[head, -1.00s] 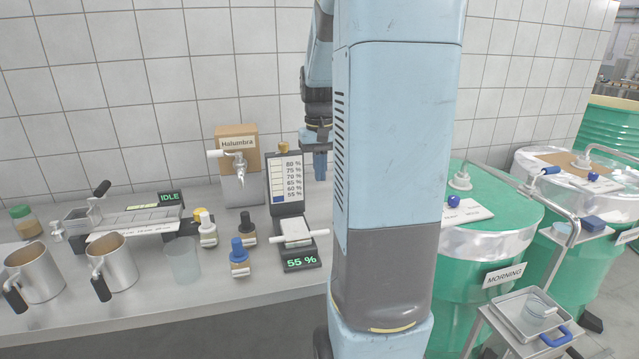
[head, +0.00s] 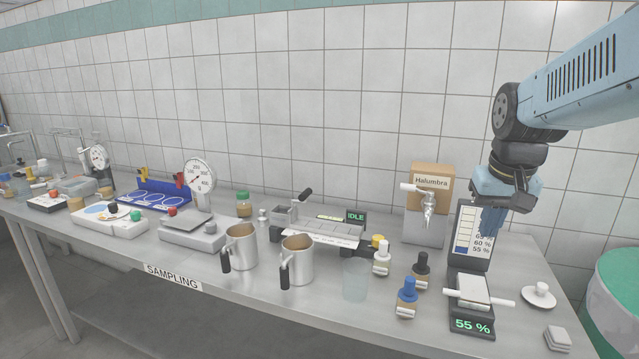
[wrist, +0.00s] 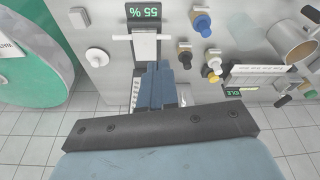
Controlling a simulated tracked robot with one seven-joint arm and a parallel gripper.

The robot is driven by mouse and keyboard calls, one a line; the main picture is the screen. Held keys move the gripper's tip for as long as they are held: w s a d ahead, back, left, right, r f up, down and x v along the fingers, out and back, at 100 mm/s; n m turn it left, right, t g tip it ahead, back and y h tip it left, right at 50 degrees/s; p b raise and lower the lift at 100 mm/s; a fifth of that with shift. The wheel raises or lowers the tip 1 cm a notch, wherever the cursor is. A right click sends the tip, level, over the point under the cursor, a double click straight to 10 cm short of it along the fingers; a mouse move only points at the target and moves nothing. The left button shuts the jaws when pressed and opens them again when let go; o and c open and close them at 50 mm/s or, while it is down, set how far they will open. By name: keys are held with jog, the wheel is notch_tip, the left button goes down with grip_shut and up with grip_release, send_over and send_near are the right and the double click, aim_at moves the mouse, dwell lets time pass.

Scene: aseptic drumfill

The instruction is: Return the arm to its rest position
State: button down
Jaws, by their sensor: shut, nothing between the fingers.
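My gripper (head: 492,218) hangs from my blue arm at the right of the head view, fingers pointing down. It is shut and empty. It is in front of the upright percent chart (head: 466,238) and covers part of it. In the wrist view my blue fingers (wrist: 157,84) are together, with the small device reading 55 % (wrist: 143,11) beyond them. That device (head: 472,325) stands below my gripper in the head view, with a white plate on top.
The steel sampling bench (head: 330,313) is crowded. The Halumbra box with a tap (head: 430,200) stands left of my gripper. Small bottles (head: 407,298), a clear beaker (head: 355,280) and two steel jugs (head: 297,260) stand further left. A green drum (head: 615,300) is at the right edge.

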jog(key=s+a+n+t, duration=0.1)
jog(key=s+a+t, duration=0.1)
jog(key=s+a, duration=0.5)
jog(key=shift+s+r+n+t+y, duration=0.3)
jog(key=shift+s+n, duration=0.1)
jog(key=shift+s, duration=0.3)
